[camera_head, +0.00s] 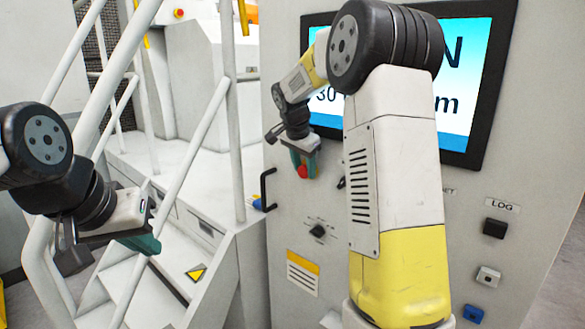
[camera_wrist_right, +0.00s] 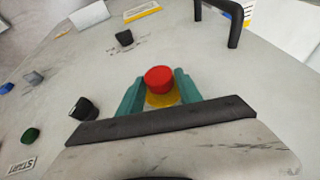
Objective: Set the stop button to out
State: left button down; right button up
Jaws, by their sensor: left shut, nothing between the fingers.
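The red stop button (camera_wrist_right: 159,79) sits on a yellow base on the pale panel. How far the button stands out is also unclear. My left gripper (camera_head: 150,243) is shut and empty, in front of the stairs at the left, away from the panel.
A black handle (camera_head: 266,190) stands out from the panel left of the button. A rotary knob (camera_head: 318,231) is below it. A large screen (camera_head: 470,120) and a black LOG button (camera_head: 495,228) are to the right. White stair rails (camera_head: 185,150) are near my left arm.

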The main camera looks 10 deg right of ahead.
grip_shut()
jog(key=shift+s+a, duration=0.35)
jog(key=shift+a, duration=0.15)
jog(key=o, duration=0.5)
grip_release()
jog(key=shift+o, duration=0.2)
jog(key=shift+r, duration=0.1)
jog(key=v, duration=0.7)
jog(key=shift+s+r, duration=0.15)
jog(key=shift+r, duration=0.15)
jog(key=shift+a, duration=0.1)
